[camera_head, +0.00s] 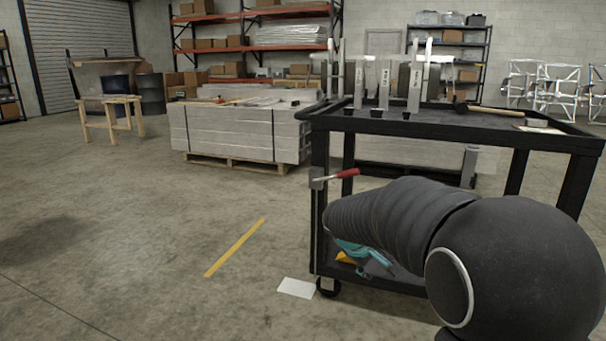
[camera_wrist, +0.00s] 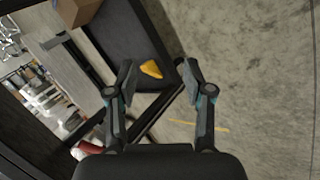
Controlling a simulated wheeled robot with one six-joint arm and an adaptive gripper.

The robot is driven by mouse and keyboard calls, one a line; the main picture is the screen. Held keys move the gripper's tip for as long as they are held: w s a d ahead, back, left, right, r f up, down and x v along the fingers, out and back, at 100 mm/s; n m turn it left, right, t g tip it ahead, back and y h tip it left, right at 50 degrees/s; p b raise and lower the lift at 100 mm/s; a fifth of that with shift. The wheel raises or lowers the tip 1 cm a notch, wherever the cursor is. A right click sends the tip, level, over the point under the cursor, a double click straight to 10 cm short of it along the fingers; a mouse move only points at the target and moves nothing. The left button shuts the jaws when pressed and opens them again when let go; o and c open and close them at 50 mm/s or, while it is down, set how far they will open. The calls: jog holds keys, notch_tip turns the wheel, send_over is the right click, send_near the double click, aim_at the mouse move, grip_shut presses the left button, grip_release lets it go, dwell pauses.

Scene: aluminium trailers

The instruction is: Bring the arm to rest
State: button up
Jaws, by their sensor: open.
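My gripper (camera_wrist: 160,82) shows in the wrist view with its two fingers spread apart and nothing between them touching. It is open and empty. Behind the gap between the fingers are the cart's dark lower shelf, a yellow item on it and the floor. In the head view my dark arm reaches from the lower right toward the black cart (camera_head: 450,118).
A pallet stack (camera_head: 240,132) stands behind. The floor at left is clear.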

jog(key=s+r+m+y+p, duration=0.2)
jog(key=s+r, duration=0.3)
jog(key=s, duration=1.1)
jog(key=s+a+r+m+y+p, duration=0.1)
jog(key=s+r+m+y+p, duration=0.2)
jog(key=s, duration=1.4)
jog(key=shift+s+a+r+m+p, duration=0.2)
jog(key=shift+r+m+p, duration=0.95)
jog(key=shift+r, duration=0.45)
